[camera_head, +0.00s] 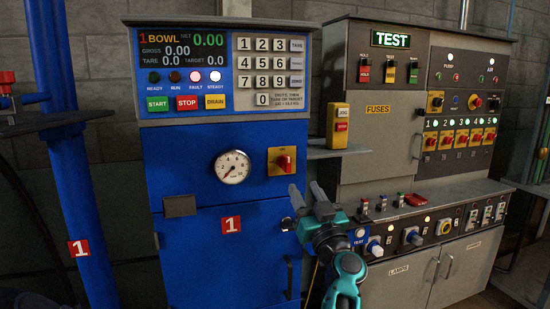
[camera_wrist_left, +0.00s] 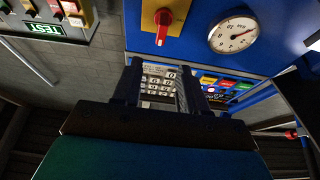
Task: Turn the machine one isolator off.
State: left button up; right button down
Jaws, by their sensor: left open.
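The machine one isolator is a red rotary handle (camera_head: 285,161) on a yellow plate, on the front of the blue cabinet marked 1 (camera_head: 210,190), right of a round gauge. In the left wrist view the red handle (camera_wrist_left: 163,26) is at the top, its long side running up and down the picture. My left gripper (camera_head: 304,192) is open and empty, just below and to the right of the isolator in the head view, and apart from it. In the left wrist view its two fingers (camera_wrist_left: 158,85) stand apart below the handle. My right gripper is not in view.
The round gauge (camera_head: 232,167) is left of the isolator. A control panel with keypad (camera_head: 269,71) and START, STOP and DRAIN buttons is above. A grey ledge with a yellow JOG box (camera_head: 338,126) and a grey test bench (camera_head: 455,185) with switches stand at the right.

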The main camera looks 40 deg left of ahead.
aim_at(289, 162)
pick_arm(q)
jog(key=x, duration=1.3)
jog(key=shift+f, duration=0.1)
grip_shut()
